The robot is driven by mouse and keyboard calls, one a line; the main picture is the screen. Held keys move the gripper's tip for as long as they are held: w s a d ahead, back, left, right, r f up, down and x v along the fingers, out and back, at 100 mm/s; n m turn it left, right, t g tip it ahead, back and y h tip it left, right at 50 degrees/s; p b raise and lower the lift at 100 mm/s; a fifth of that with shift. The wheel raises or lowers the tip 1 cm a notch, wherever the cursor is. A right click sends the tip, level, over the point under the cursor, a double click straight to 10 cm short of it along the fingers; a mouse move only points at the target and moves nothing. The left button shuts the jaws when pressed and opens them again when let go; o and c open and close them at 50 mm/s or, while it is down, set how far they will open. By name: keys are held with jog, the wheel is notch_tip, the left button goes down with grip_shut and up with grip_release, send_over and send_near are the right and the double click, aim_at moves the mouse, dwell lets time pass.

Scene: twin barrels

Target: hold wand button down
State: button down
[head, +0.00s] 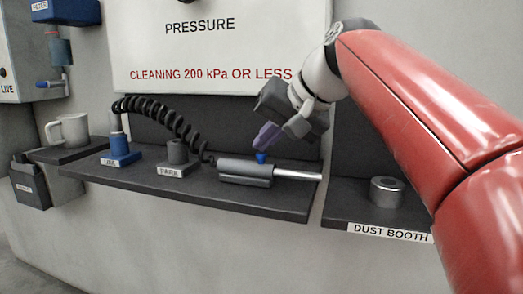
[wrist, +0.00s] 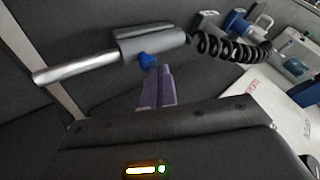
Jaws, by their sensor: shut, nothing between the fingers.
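The wand (head: 245,172) is a grey cylinder with a silver tube, lying on the dark shelf; it also shows in the wrist view (wrist: 155,41). Its blue button (head: 261,157) sits on top of the body and shows in the wrist view (wrist: 147,59). A black coiled hose runs from its left end. My gripper (head: 263,145) has its purple fingers shut together and empty, tips right at the button. The fingers also show in the wrist view (wrist: 158,80), just below the button in the picture. I cannot tell whether they touch or press it.
Left of the wand stand a grey post on a block labelled PARK (head: 176,158), a blue block (head: 120,155) and a white mug (head: 69,131). A metal ring (head: 387,192) stands on the DUST BOOTH shelf at right. A pressure sign (head: 215,50) hangs behind.

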jog(key=shift+r+p, duration=0.5)
jog(key=shift+r, duration=0.2)
notch_tip(320, 180, up, 5)
jog(key=p, duration=0.5)
